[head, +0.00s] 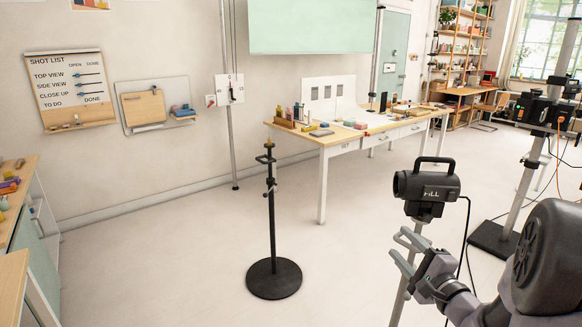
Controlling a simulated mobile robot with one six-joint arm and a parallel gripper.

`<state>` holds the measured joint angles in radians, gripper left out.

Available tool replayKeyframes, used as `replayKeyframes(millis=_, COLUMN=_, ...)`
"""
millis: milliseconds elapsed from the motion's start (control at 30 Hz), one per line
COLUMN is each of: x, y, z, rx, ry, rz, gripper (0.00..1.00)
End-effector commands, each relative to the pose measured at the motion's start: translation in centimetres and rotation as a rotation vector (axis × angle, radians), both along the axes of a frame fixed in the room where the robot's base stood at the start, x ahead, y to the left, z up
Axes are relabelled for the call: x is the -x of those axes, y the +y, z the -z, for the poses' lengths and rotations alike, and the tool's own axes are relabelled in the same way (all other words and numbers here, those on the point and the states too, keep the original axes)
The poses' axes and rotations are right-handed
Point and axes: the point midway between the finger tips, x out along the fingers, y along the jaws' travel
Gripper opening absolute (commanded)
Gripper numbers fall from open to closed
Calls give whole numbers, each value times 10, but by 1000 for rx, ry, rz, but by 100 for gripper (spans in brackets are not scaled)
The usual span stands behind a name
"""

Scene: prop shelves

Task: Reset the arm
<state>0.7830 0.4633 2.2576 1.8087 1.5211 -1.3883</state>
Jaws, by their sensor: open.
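My gripper (403,254) is in the lower right of the head view, at the end of my arm (545,262). Its two grey fingers are spread apart and point to the left. I see nothing between them. The gripper shows just below a black lamp (425,186) marked "FILL". The lamp's grey stand passes behind or beside the fingers, and I cannot tell whether they touch it.
A black stand (272,215) with a round base is left of my gripper. A table (345,143) with small props stands behind. A second lamp stand (510,210) with cables is at right. A cabinet (40,245) is at left.

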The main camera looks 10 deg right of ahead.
Motion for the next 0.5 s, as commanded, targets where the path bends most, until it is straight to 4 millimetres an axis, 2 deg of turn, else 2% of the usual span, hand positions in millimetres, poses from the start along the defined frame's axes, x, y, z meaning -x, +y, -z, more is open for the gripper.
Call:
replayKeyframes(millis=33, x=-2, y=49, z=-19, rx=18, ry=17, rz=-134, gripper=51)
replayKeyframes(millis=67, x=0, y=81, z=-27, rx=28, ry=40, rz=-222, gripper=51)
replayKeyframes(millis=100, x=8, y=123, z=-35, rx=48, ry=76, rz=-340, gripper=51)
replayKeyframes(millis=167, x=29, y=184, z=-43, rx=98, ry=147, rz=-513, gripper=51)
replayKeyframes(millis=200, x=50, y=222, z=-45, rx=146, ry=205, rz=-625, gripper=51)
replayKeyframes(millis=267, x=91, y=273, z=-43, rx=250, ry=309, rz=-783, gripper=51)
replayKeyframes(millis=300, x=124, y=299, z=-37, rx=348, ry=389, rz=-876, gripper=51)
replayKeyframes(millis=367, x=178, y=321, z=-25, rx=545, ry=514, rz=-976, gripper=51)
replayKeyframes(millis=400, x=208, y=322, z=-18, rx=689, ry=584, rz=-999, gripper=51)
replayKeyframes(millis=500, x=248, y=301, z=-10, rx=988, ry=671, rz=-954, gripper=51)
